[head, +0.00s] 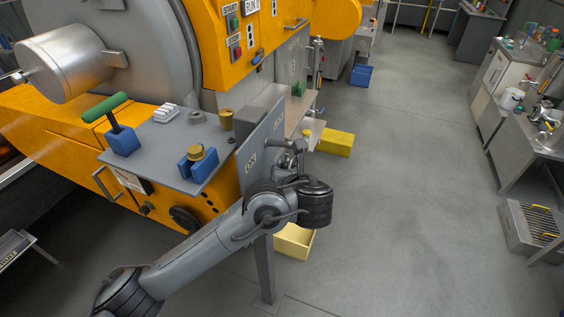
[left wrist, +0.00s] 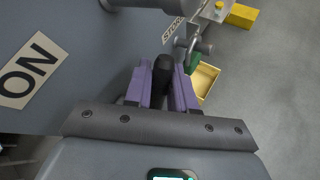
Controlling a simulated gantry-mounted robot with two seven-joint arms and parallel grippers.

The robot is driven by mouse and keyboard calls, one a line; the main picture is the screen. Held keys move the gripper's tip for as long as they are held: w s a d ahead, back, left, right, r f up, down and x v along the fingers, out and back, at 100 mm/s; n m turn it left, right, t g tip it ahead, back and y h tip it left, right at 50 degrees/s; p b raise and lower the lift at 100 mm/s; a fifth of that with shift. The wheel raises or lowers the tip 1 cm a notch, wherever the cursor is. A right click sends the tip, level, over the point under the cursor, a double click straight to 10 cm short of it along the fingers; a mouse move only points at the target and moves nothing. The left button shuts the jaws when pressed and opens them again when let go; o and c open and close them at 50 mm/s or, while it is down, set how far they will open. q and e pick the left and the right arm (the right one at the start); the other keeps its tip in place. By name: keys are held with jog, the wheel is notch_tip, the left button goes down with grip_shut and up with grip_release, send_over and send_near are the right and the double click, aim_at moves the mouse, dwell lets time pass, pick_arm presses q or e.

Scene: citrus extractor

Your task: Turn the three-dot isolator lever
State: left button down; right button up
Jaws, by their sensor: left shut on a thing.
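A grey upright panel (head: 258,148) stands at the right edge of the bench shelf, with a white ON label (head: 251,162); the label is large in the left wrist view (left wrist: 31,70). A black lever handle (left wrist: 163,70) lies between the purple fingers of my left gripper (left wrist: 165,78), which is shut on it beside the panel. In the head view, my wrist hides the fingers and most of the lever. A grey metal rod and knob (head: 297,145) project from the panel just above my wrist. My right gripper is not in view.
The shelf (head: 165,150) holds a green-handled lever on a blue block (head: 122,138) and a brass knob on a blue block (head: 197,160). A yellow bin (head: 294,241) stands on the floor below my wrist.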

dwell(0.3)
pick_arm(q)
jog(key=c, duration=1.1)
grip_release()
jog(key=shift+p+v, duration=1.35)
jog(key=shift+v, duration=4)
